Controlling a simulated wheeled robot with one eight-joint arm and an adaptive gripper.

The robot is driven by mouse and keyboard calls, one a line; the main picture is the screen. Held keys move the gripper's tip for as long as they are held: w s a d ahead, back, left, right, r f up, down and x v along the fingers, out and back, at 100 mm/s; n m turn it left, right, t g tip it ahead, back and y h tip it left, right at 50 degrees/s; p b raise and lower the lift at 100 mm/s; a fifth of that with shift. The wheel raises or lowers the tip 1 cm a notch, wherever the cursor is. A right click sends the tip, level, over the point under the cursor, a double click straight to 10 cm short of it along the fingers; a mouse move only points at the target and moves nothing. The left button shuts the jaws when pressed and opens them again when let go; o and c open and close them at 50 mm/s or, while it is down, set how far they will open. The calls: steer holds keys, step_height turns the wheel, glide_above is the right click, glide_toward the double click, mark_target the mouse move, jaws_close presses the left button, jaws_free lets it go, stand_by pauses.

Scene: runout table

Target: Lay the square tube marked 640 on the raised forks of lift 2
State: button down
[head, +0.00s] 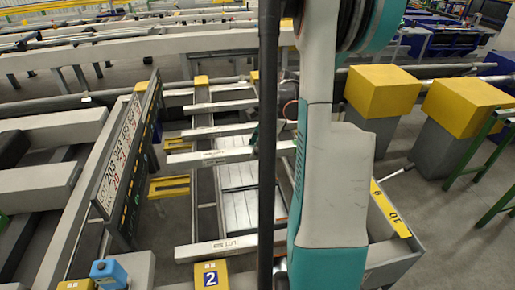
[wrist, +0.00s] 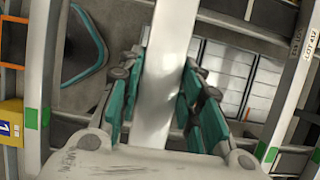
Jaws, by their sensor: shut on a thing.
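My gripper (wrist: 161,75) is shut on a pale metal bar (wrist: 168,28), with teal fingers on both of its sides in the wrist view. The bar runs lengthwise away from the palm. I see no readable 640 on it, so I cannot tell its marking. In the head view my arm hides the gripper. A blue plate with a 2 (head: 210,279) sits on a yellow block at bottom centre. Yellow forks (head: 170,187) show left of the middle, with more yellow pieces behind them. I cannot tell which lift they belong to or their height.
A tall lettered board (head: 117,155) stands left of the forks. Pale cross beams (head: 212,248) span the middle. Yellow-topped grey posts (head: 381,92) stand at right. A blue box (head: 108,274) is at front left. A plate marked 1 (wrist: 7,129) shows in the wrist view.

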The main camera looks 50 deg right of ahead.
step_height(320, 180, down, 9)
steer(key=b, duration=0.6)
steer(key=shift+b, duration=0.3)
steer(key=c, duration=1.1)
jaws_free()
steer(key=shift+o, duration=0.2)
steer(key=shift+r, duration=0.1)
steer(key=v, duration=1.1)
steer(key=shift+s+r, duration=0.1)
steer(key=shift+r, duration=0.3)
steer(key=shift+d, duration=0.1)
